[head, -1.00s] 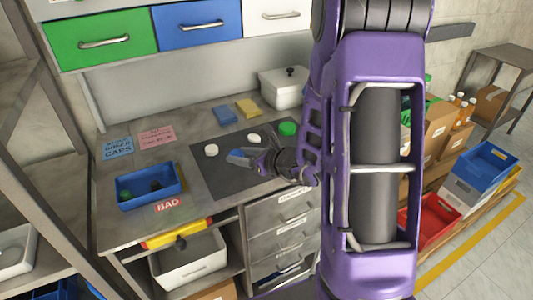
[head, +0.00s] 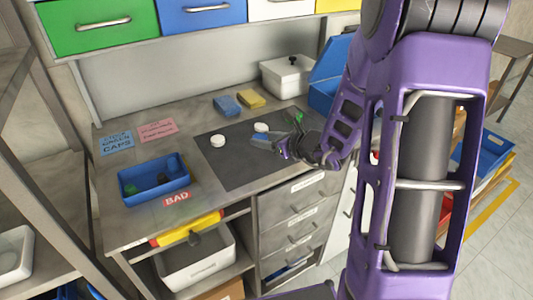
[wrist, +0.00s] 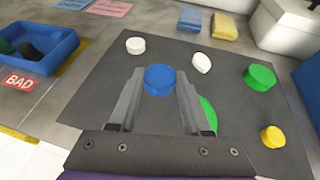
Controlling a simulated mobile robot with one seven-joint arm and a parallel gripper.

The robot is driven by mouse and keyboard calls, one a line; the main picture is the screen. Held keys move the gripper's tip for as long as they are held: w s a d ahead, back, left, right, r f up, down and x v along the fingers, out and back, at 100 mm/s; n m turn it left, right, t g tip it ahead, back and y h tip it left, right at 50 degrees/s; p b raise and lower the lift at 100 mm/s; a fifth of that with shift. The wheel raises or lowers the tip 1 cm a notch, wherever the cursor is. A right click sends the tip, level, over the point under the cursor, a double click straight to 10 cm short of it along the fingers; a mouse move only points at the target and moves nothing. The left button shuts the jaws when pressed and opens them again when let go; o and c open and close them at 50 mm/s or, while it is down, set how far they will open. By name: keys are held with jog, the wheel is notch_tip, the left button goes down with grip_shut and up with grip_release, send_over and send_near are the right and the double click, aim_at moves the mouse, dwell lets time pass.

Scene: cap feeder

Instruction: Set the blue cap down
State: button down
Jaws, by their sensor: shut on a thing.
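My gripper (wrist: 158,92) is shut on the blue cap (wrist: 160,79), which sits between its fingertips over the dark mat (wrist: 100,97). Whether the cap touches the mat or hangs just above it, I cannot tell. In the head view my gripper (head: 268,142) is low over the right part of the mat (head: 215,172), partly hiding what lies there. Around the blue cap in the wrist view are two white caps (wrist: 135,45) (wrist: 202,62), a green cap (wrist: 260,77), a yellow cap (wrist: 272,137) and another green cap (wrist: 208,114), partly behind the right finger.
A blue bin (head: 128,196) with dark and green things stands on the left by the red BAD label (head: 177,199). Blue and yellow sponges (head: 251,98) and a white lidded box (head: 287,78) are at the back. The mat's left part is bare.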

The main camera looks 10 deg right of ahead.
aim_at(265, 160)
jog(key=shift+f+b, duration=0.5)
jog(key=shift+f, duration=2)
jog(key=shift+f, duration=0.3)
jog(key=shift+c, duration=1.8)
grip_release()
jog(key=shift+r, duration=0.1)
